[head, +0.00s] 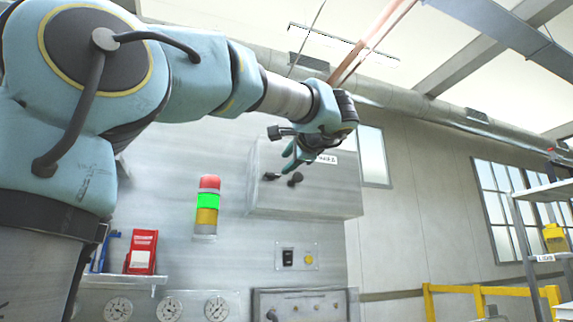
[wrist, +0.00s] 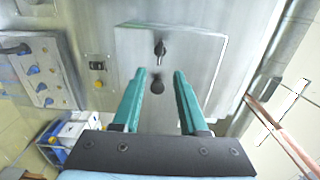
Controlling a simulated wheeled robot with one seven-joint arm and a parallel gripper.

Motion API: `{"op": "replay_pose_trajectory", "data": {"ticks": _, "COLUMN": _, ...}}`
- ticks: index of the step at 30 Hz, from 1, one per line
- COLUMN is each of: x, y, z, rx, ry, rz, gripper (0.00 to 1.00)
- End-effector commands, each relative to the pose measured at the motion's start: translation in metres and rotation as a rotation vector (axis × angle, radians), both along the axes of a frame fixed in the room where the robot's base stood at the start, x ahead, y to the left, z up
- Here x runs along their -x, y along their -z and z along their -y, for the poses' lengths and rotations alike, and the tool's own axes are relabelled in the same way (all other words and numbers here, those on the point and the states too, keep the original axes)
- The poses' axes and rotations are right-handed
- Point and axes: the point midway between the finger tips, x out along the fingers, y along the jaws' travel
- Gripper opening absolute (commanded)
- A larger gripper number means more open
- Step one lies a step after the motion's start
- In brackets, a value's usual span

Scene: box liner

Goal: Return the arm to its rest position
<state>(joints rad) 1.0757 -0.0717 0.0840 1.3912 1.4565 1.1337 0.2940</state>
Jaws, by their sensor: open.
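My arm stretches from the left across the upper part of the head view, over the front of a grey machine panel. My gripper (head: 298,160) hangs at its end in front of a grey box on the panel. In the wrist view my gripper (wrist: 159,72) shows two teal fingers apart, with nothing between them. Beyond the fingertips is the grey box (wrist: 205,50) with two dark knobs, an upper one (wrist: 160,48) and a lower one (wrist: 157,86). I cannot tell whether a finger touches the box.
A signal light (head: 207,208) with red, green and yellow bands is on the panel. A shelf at the lower left holds a red bin (head: 142,252). Gauges (head: 168,307) sit below it. A yellow railing (head: 480,292) and a shelf rack (head: 545,190) stand at the right.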

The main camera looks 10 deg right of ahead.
Motion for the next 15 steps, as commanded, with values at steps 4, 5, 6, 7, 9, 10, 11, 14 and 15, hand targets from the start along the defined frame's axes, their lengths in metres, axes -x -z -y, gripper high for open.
{"op": "replay_pose_trajectory", "data": {"ticks": 4, "x": 0.0, "y": 0.0, "z": 0.0, "rx": 0.0, "ry": 0.0, "rz": 0.0, "gripper": 0.42}}
{"op": "replay_pose_trajectory", "data": {"ticks": 5, "x": 0.0, "y": 0.0, "z": 0.0, "rx": 0.0, "ry": 0.0, "rz": 0.0, "gripper": 0.42}}
{"op": "replay_pose_trajectory", "data": {"ticks": 6, "x": 0.0, "y": 0.0, "z": 0.0, "rx": 0.0, "ry": 0.0, "rz": 0.0, "gripper": 0.42}}
{"op": "replay_pose_trajectory", "data": {"ticks": 7, "x": 0.0, "y": 0.0, "z": 0.0, "rx": 0.0, "ry": 0.0, "rz": 0.0, "gripper": 0.42}}
{"op": "replay_pose_trajectory", "data": {"ticks": 9, "x": 0.0, "y": 0.0, "z": 0.0, "rx": 0.0, "ry": 0.0, "rz": 0.0, "gripper": 0.42}}
{"op": "replay_pose_trajectory", "data": {"ticks": 10, "x": -0.001, "y": 0.0, "z": 0.0, "rx": 0.0, "ry": 0.0, "rz": 0.0, "gripper": 0.42}}
{"op": "replay_pose_trajectory", "data": {"ticks": 11, "x": -0.001, "y": 0.001, "z": 0.0, "rx": -0.001, "ry": 0.0, "rz": -0.001, "gripper": 0.42}}
{"op": "replay_pose_trajectory", "data": {"ticks": 14, "x": -0.007, "y": 0.014, "z": 0.0, "rx": -0.003, "ry": 0.001, "rz": -0.027, "gripper": 0.42}}
{"op": "replay_pose_trajectory", "data": {"ticks": 15, "x": -0.012, "y": 0.025, "z": -0.001, "rx": -0.003, "ry": -0.001, "rz": -0.05, "gripper": 0.42}}
